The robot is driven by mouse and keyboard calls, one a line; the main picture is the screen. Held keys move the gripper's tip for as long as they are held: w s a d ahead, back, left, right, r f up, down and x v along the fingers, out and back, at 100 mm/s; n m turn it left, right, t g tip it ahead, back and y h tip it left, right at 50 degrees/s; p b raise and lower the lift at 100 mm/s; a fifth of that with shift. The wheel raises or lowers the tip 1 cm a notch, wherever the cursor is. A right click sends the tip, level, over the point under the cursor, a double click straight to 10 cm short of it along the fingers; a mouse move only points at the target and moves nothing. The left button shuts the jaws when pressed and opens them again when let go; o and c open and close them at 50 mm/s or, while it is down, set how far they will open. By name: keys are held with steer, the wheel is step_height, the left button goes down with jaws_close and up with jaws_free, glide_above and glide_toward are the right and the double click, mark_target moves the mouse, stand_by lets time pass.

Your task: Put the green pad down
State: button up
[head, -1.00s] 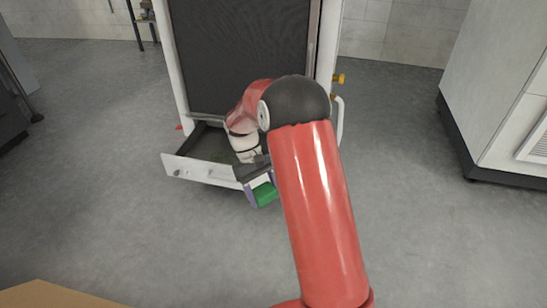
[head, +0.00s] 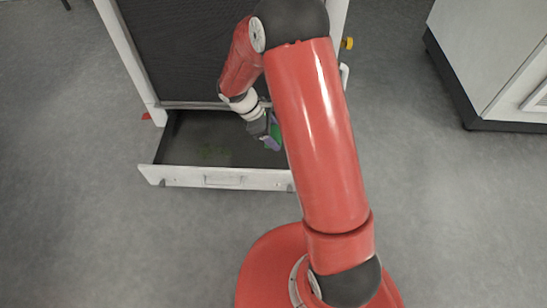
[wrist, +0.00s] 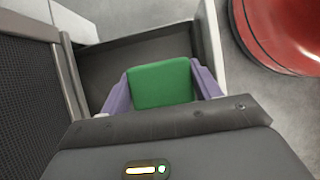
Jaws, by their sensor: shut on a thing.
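The green pad (wrist: 161,83) is held between the two purple fingers of my gripper (wrist: 163,88) in the wrist view. In the head view, the pad (head: 276,131) and my gripper (head: 271,136) are over the right part of the open drawer, partly hidden by my arm. The drawer (head: 224,177) is dark inside with a white front and a handle. In the wrist view the drawer's dark floor (wrist: 130,52) shows beyond the pad. I cannot tell whether the pad touches the drawer.
The washer's dark mesh panel (head: 180,50) rises behind the drawer. A large white cabinet (head: 485,60) stands at the right. Grey floor is free in front of the drawer.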

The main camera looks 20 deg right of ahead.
mark_target(279, 164)
step_height(279, 164, down, 13)
steer(key=shift+f+b, duration=0.15)
steer(key=shift+b, duration=1.05)
steer(key=shift+f, duration=0.15)
steer(key=o, duration=1.1)
steer(key=shift+o, duration=0.2)
